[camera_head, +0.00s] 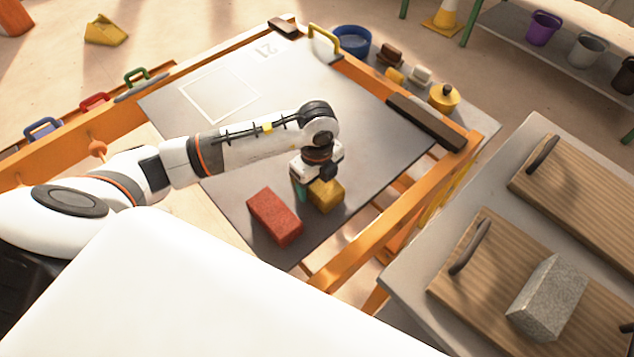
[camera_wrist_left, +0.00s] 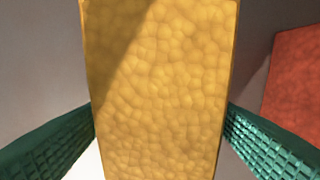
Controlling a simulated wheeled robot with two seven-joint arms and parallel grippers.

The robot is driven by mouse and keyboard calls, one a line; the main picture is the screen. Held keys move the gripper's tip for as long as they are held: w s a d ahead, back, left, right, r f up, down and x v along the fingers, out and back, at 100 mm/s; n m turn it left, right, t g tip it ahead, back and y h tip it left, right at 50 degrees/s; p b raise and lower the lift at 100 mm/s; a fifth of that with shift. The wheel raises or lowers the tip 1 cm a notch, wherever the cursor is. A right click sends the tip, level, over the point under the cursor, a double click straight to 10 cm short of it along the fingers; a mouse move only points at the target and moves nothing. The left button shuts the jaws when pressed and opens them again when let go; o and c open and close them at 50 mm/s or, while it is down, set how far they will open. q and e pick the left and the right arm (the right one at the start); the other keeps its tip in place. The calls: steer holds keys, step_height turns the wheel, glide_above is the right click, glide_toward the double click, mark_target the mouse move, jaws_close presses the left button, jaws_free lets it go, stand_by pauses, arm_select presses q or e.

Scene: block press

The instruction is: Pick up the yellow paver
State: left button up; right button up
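The yellow paver (camera_head: 327,197) is a rough block at the near right part of the dark panel, below my left gripper. My left gripper (camera_head: 316,188) points down over it, with a teal finger showing at the paver's left side. In the left wrist view the yellow paver (camera_wrist_left: 158,85) fills the middle. The two green ribbed fingers of my left gripper (camera_wrist_left: 160,108) meet its opposite sides with no visible gap, so it looks shut on the paver. I cannot tell whether the paver is clear of the panel. My right gripper is not in view.
A red paver (camera_head: 275,217) lies close left of the yellow one and also shows in the left wrist view (camera_wrist_left: 295,85). The dark panel (camera_head: 370,120) has free room behind. An orange frame (camera_head: 360,250) borders it. A grey block (camera_head: 547,298) rests on a wooden board at right.

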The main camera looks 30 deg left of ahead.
arm_select(q)
steer(key=c, duration=1.5)
steer(key=shift+o, duration=0.2)
steer(key=shift+r, duration=0.1)
steer(key=shift+w, duration=0.1)
